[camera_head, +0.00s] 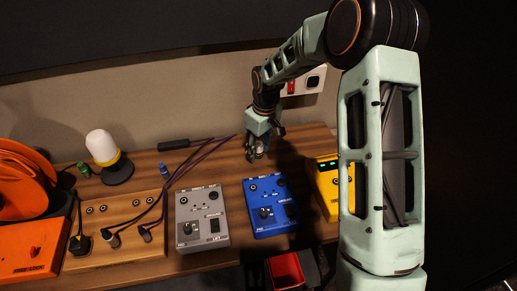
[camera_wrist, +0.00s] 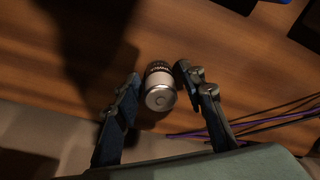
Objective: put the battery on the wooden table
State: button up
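A short cylinder with a silver round end and a dark lettered band, seemingly the battery (camera_wrist: 159,88), is between my fingers in the wrist view. My gripper (camera_wrist: 158,82) is open around it. A gap shows at the left finger, and the right finger is very close to its side; contact there is unclear. The wooden table (camera_wrist: 240,55) lies behind it; I cannot tell whether it rests on the wood. In the head view my gripper (camera_head: 257,152) is low over the back of the wooden table (camera_head: 312,140), and the battery cannot be made out there.
A grey pedal box (camera_head: 202,225), a blue one (camera_head: 270,212) and a yellow one (camera_head: 326,190) stand along the front. A lamp (camera_head: 105,150), an orange reel (camera_head: 25,185) and cables (camera_head: 205,152) are to the left. A wall socket (camera_head: 312,80) is behind.

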notch_tip(320, 180, up, 12)
jog(key=s+d, duration=0.1)
jog(key=shift+r, duration=0.15)
dwell(0.5)
dwell(0.3)
